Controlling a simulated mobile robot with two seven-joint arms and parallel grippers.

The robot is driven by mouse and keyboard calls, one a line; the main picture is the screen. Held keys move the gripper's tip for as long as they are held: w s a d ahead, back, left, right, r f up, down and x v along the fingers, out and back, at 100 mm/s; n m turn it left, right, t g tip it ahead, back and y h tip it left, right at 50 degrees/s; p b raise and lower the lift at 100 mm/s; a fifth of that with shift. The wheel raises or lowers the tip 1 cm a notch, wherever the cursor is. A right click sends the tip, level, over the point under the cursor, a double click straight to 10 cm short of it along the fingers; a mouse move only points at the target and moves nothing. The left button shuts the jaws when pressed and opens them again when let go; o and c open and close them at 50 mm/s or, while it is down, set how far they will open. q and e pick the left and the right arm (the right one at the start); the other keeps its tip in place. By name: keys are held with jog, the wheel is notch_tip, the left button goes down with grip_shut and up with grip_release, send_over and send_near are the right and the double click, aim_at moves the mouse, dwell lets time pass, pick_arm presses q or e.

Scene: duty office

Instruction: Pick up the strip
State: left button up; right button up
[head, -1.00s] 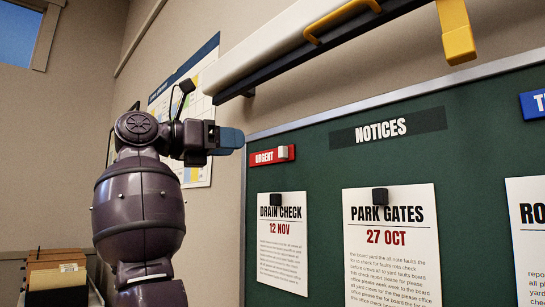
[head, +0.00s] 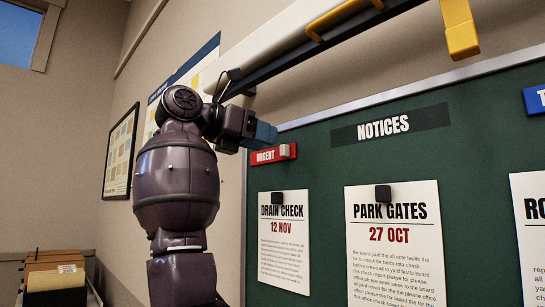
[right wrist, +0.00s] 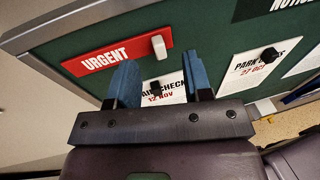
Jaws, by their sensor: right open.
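The red URGENT strip (head: 264,157) is stuck near the upper left corner of the green board, with a small white knob (head: 285,151) at its right end. In the right wrist view the strip (right wrist: 100,60) lies beyond the fingertips, and its knob (right wrist: 158,46) shows between the two blue fingers' lines. My right gripper (head: 265,134) is just above the strip in the head view. It is open and empty, and the fingers are apart in the wrist view (right wrist: 160,75). I cannot tell the exact gap to the board. My left gripper is not in view.
The green board (head: 350,160) carries a dark NOTICES label (head: 390,125), a DRAIN CHECK sheet (head: 284,250) and a PARK GATES sheet (head: 395,260), each sheet under a dark magnet. A blue label (head: 537,100) sits at the right edge. A long white fixture with yellow parts (head: 462,40) hangs above.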

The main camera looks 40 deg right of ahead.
aim_at(281, 146)
jog(key=x, duration=0.3)
jog(key=shift+w+f, duration=0.2)
jog(key=shift+f, duration=0.05)
jog(key=shift+s+d, duration=0.1)
jog(key=shift+d, duration=0.3)
jog(key=shift+c, duration=0.4)
grip_shut()
